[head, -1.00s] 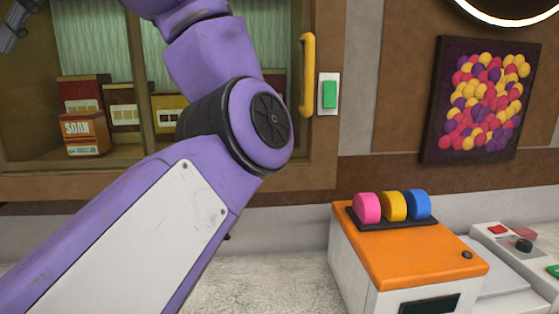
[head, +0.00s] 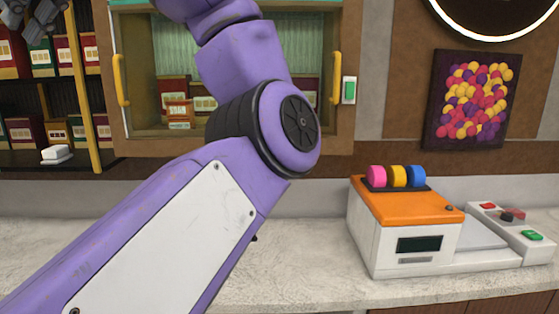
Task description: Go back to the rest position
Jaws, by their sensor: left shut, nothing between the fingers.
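My left arm (head: 140,235), purple with a white panel, comes in from the lower left and bends up at the elbow in the head view. Its upper part leaves the frame at the top. My left gripper (head: 36,24), dark grey, shows at the top left corner, partly cut off by the frame edge. It is shut and empty, in front of the shelves. My right gripper is not in view.
A glass-fronted cabinet (head: 353,25) with yellow handles stands behind my arm. Shelves (head: 85,70) of boxes are at left. An orange-topped machine (head: 405,208) stands on the pale counter (head: 300,255) at right. The counter's middle is clear.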

